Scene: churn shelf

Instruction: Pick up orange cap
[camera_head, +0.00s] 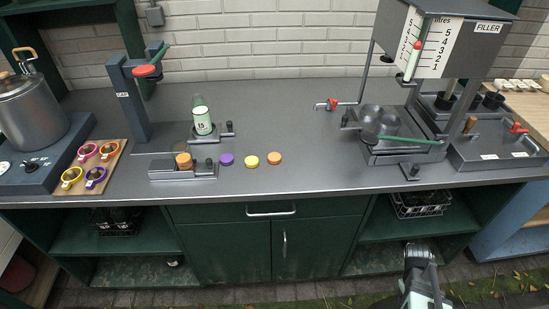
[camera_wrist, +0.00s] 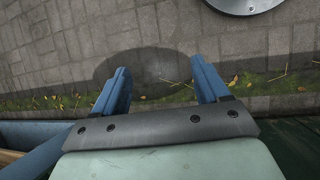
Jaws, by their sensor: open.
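The orange cap (camera_head: 274,158) lies flat on the grey worktop, at the right end of a short row of caps. A yellow cap (camera_head: 252,161) and a purple cap (camera_head: 226,159) lie to its left, with small gaps between them. My gripper (camera_wrist: 160,72) is open and empty in the wrist view, its two blue fingers apart over paving. In the head view my arm shows at the lower right, in front of the counter and below the worktop, well away from the orange cap. The orange cap is not in the wrist view.
A fixture with an orange-brown round piece (camera_head: 184,160) and a green jar (camera_head: 202,120) stand left of the caps. A filler machine (camera_head: 440,45) and metal pan (camera_head: 378,121) stand right. A drawer handle (camera_head: 271,212) juts below the front edge. The worktop right of the orange cap is clear.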

